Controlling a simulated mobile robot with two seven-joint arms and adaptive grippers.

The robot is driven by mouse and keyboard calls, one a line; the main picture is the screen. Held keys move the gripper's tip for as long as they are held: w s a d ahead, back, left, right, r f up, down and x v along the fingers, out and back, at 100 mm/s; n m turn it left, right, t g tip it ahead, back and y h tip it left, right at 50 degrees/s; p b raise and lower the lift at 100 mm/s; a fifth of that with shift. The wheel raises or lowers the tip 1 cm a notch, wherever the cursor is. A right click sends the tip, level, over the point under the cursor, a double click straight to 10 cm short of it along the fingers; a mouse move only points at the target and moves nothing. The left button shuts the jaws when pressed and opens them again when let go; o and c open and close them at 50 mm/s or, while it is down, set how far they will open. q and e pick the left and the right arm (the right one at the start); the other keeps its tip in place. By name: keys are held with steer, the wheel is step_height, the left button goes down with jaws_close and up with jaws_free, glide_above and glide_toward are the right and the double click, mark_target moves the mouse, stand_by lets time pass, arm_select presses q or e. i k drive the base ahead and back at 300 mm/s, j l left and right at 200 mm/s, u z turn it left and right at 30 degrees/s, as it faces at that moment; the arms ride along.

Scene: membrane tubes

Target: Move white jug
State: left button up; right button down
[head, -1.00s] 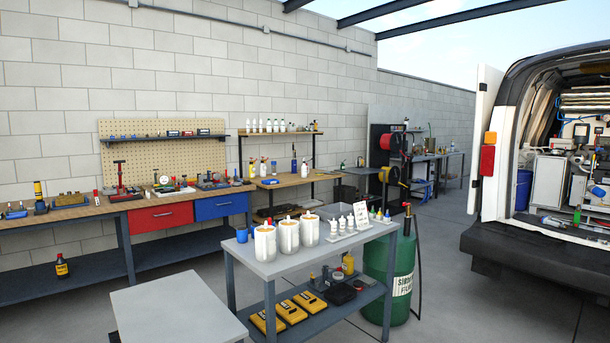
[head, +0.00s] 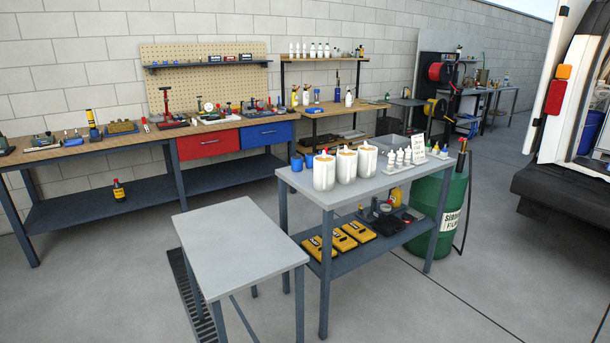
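Three white jugs stand upright in a row on the grey metal table (head: 312,192) in the middle of the head view. The left jug (head: 324,172) has an orange-red top, the middle jug (head: 346,166) stands close beside it, and the right jug (head: 367,161) is at the row's right end. I cannot tell which one the task means. Neither of my grippers is in view.
An empty grey table (head: 225,240) stands in front at left. A green drum (head: 440,213) stands at right. A long workbench (head: 90,160) lines the wall.

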mark_target(348, 98)
steer(key=i+j+u, duration=0.2)
steer(key=j+u, duration=0.25)
steer(key=i+j+u, duration=0.25)
steer(key=u, duration=0.15)
steer(key=i+j+u, duration=0.7)
steer(key=i+u, duration=0.2)
steer(key=i+z, duration=0.3)
steer(key=i, duration=0.45)
steer(key=i+j+z, duration=0.1)
steer(key=i+z, duration=0.25)
steer(key=i, duration=1.9)
steer(key=i+z, duration=0.4)
steer(key=i, duration=0.25)
steer(key=i+j+z, duration=0.2)
steer(key=i+z, duration=0.2)
steer(key=i, duration=0.2)
steer(key=i+l+z, duration=0.1)
steer(key=i+z, duration=0.15)
steer(key=z, duration=0.25)
steer(key=i+z, duration=0.25)
steer(key=z, duration=0.2)
steer(key=i+z, duration=0.25)
steer(key=z, duration=0.25)
steer(key=i+l+z, duration=0.15)
steer(key=i+z, duration=0.25)
steer(key=i, duration=0.2)
steer(key=i+z, duration=0.4)
steer(key=i, duration=1.75)
